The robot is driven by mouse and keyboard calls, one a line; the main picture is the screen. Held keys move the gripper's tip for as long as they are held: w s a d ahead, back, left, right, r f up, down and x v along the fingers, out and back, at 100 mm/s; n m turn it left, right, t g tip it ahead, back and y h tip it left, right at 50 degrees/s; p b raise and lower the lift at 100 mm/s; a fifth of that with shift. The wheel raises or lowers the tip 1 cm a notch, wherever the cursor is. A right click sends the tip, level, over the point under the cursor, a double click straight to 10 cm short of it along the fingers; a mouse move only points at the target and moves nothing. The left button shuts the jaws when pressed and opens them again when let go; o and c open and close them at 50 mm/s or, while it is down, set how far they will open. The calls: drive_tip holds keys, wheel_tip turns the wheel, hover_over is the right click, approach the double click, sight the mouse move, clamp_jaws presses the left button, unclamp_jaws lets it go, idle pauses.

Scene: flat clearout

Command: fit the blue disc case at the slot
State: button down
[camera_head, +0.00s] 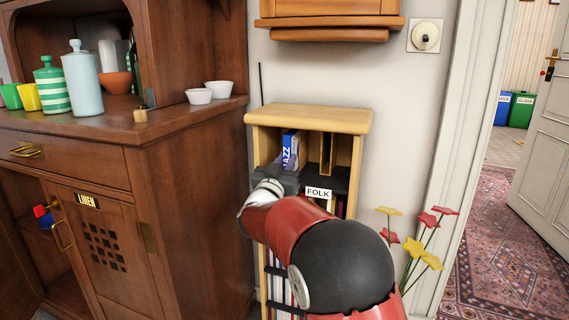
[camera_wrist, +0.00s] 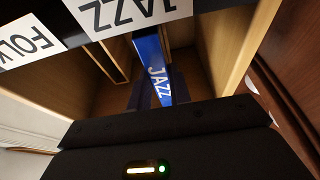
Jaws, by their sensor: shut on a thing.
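The blue disc case (camera_head: 291,150), marked JAZZ, stands upright in the left part of the upper opening of a narrow wooden shelf (camera_head: 310,117). My gripper (camera_head: 284,172) is at the shelf's front and shut on the case. In the wrist view the blue case (camera_wrist: 151,62) sits between the dark fingers (camera_wrist: 153,92), with wooden walls on both sides. A white JAZZ label (camera_wrist: 130,14) and a FOLK label (camera_wrist: 30,42) are on the shelf's dark front strip. The FOLK label (camera_head: 319,192) also shows in the head view. My arm hides the JAZZ label there.
Thin wooden dividers (camera_head: 328,152) stand to the right of the case. A brown cabinet (camera_head: 190,190) with bottles and bowls is close on the left. Red and yellow flowers (camera_head: 420,240) stand at the shelf's right. More cases (camera_head: 278,282) fill the lower shelf.

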drive_tip(key=shift+w+d, duration=0.2)
drive_tip(key=shift+w, duration=0.3)
drive_tip(key=shift+w+d, duration=0.15)
drive_tip(key=shift+w, duration=0.3)
drive_tip(key=c, duration=1.2)
unclamp_jaws()
drive_tip(key=v, duration=0.8)
drive_tip(key=s+d+r+n+g+y+p, duration=0.2)
drive_tip(key=s+d+r+n+g+y, duration=0.2)
drive_tip(key=s+d+y, duration=0.35)
drive_tip(key=s+d+f+g, duration=0.3)
drive_tip(key=s+f, duration=0.1)
drive_tip(key=s, duration=0.6)
drive_tip(key=s+d+f+g+p, duration=0.1)
drive_tip(key=s+d+f+g, duration=0.2)
drive_tip(key=s, duration=0.8)
drive_tip(key=s+d+f+g+p, duration=0.1)
drive_tip(key=s+d+f+g, duration=0.2)
drive_tip(key=s, duration=0.8)
drive_tip(key=shift+f+g, duration=0.8)
drive_tip(key=shift+f, duration=0.1)
